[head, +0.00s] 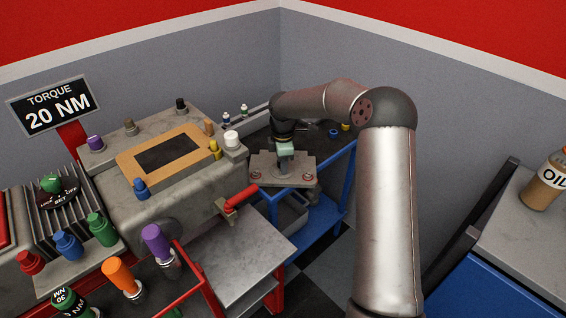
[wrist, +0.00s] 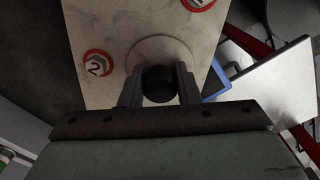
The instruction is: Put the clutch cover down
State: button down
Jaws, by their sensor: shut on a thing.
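The clutch cover (head: 268,171) is a pale metal plate with red-ringed marks near its corners. My gripper (head: 284,158) is shut on the knob in the plate's middle, and the arm reaches down to it from behind. In the wrist view the cover (wrist: 110,28) fills the upper middle, with numbered red-ringed marks. The two fingers of my gripper (wrist: 159,88) stand on either side of its dark round knob. The cover looks about level over the blue cart (head: 330,205); I cannot tell whether it touches anything below. Its underside is hidden.
A grey engine casing (head: 185,212) with a tan-framed opening (head: 165,150) and several coloured caps stands to the left. A bare metal shelf (head: 240,255) lies in front, near a red handle (head: 236,199). A bench with an oil bottle (head: 546,180) stands at right.

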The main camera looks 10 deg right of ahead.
jog(key=c, duration=1.1)
grip_release()
jog(key=shift+f, duration=0.1)
notch_tip(320, 180, up, 12)
jog(key=r, duration=0.1)
jog(key=s+d+f+m, duration=0.15)
jog(key=s+m, duration=1.65)
jog(key=s, duration=2.1)
jog(key=shift+n, duration=0.4)
jog(key=r+p, duration=0.2)
jog(key=r, duration=0.1)
jog(key=r+p, duration=0.2)
jog(key=p, duration=0.1)
jog(key=a+r+p, duration=0.1)
jog(key=r+p, duration=0.2)
jog(key=shift+w+r, duration=0.1)
jog(key=shift+r, duration=0.25)
